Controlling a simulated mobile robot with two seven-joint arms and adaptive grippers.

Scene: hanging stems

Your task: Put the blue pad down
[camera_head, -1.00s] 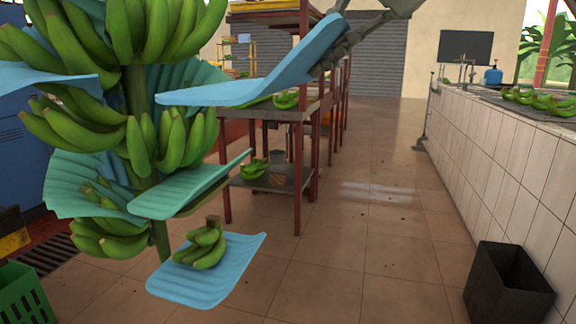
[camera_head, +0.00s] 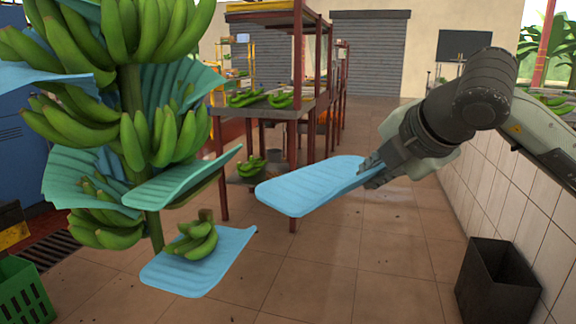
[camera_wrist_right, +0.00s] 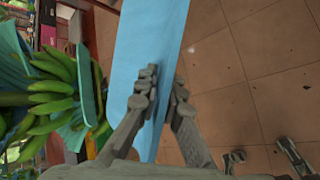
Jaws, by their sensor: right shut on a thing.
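The blue pad (camera_head: 312,187) is a light blue, ribbed, slightly bent sheet held in the air, clear of the banana stem. My right gripper (camera_head: 372,172) is shut on its right end. In the right wrist view the pad (camera_wrist_right: 148,45) runs up between the fingers of the gripper (camera_wrist_right: 163,90). The hanging banana stem (camera_head: 133,95) stands at the left, with more blue and teal pads between its bunches. A lower blue pad (camera_head: 165,276) has a small bunch of green bananas (camera_head: 195,238) resting on it. My left gripper is not in view.
A black bin (camera_head: 497,283) stands on the floor at the lower right, by a tiled counter (camera_head: 480,190). A metal-topped table (camera_head: 270,108) with bananas stands behind the pad. A green crate (camera_head: 22,290) is at the lower left. The middle floor is clear.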

